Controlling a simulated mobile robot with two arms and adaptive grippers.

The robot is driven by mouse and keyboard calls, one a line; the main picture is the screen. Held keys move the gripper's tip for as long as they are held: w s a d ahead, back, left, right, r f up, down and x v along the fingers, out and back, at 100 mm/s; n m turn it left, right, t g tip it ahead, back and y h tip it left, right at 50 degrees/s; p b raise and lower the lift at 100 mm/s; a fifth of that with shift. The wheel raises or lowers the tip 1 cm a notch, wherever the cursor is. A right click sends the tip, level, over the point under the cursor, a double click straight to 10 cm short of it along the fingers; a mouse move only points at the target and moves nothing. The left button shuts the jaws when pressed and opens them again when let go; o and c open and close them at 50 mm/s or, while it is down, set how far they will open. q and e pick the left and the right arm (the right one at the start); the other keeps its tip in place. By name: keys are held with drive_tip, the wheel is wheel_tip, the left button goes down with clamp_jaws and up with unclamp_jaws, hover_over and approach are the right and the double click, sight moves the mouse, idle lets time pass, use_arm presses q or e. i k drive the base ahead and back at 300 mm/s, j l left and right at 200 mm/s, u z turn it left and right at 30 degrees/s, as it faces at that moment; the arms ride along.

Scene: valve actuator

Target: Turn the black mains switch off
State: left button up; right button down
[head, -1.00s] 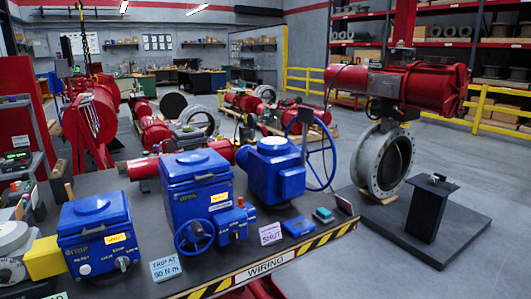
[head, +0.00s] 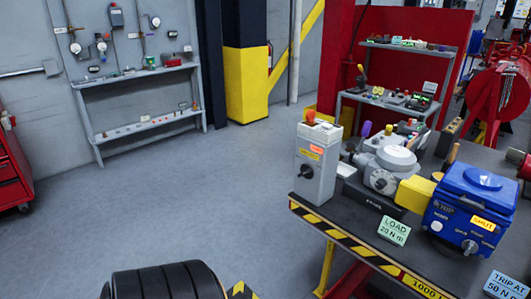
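A grey upright box (head: 317,165) stands at the near left corner of the dark workbench (head: 330,215). Neither of my grippers is in view.
A blue actuator (head: 470,208) and a green "LOAD" card (head: 394,229) are on the bench. Open grey floor (head: 190,200) lies left of it. A grey wall shelf (head: 140,80) stands behind.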

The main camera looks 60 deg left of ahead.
sight(305, 172)
drive_tip(key=u, duration=1.6)
